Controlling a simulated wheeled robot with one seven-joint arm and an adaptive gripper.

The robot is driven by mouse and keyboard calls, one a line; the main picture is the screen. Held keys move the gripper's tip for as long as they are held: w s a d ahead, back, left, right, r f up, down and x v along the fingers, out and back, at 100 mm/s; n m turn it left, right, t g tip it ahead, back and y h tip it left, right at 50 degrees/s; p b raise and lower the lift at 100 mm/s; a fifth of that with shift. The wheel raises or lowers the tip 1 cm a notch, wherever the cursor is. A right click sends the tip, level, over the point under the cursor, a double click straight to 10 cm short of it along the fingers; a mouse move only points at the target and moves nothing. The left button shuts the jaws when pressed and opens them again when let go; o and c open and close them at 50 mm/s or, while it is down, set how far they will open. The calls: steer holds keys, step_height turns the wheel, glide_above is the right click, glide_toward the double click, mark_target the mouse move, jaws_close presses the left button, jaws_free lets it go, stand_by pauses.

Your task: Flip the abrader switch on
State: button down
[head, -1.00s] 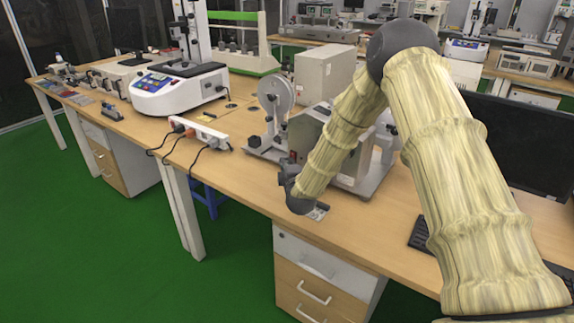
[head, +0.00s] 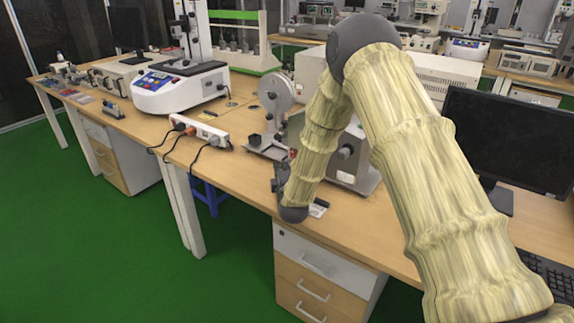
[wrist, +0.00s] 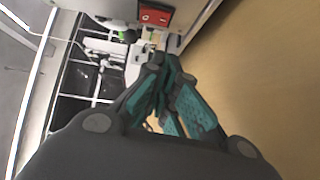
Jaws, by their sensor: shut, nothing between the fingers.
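The abrader (head: 345,160) is a grey metal machine on the wooden bench, partly hidden behind my arm in the head view. A red switch (wrist: 155,14) shows at the top of the wrist view, on the machine's light panel. My gripper (head: 281,176) is low over the bench in front of the machine. In the wrist view my gripper (wrist: 164,68) has its teal-padded fingers together and empty, pointing toward the panel below the red switch. A gap seems to remain between fingertips and switch, but I cannot tell its size.
A wheel on a stand (head: 275,92) is left of the abrader. A white power strip (head: 198,130) with plugs and cables lies further left. A monitor (head: 508,140) and keyboard (head: 545,275) are at the right. A small card (head: 318,208) lies near the bench's front edge.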

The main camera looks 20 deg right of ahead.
steer(key=s, duration=0.6)
steer(key=s+a, duration=0.1)
steer(key=s, duration=0.2)
steer(key=shift+s+f+b, duration=0.35)
steer(key=shift+f+b, duration=0.05)
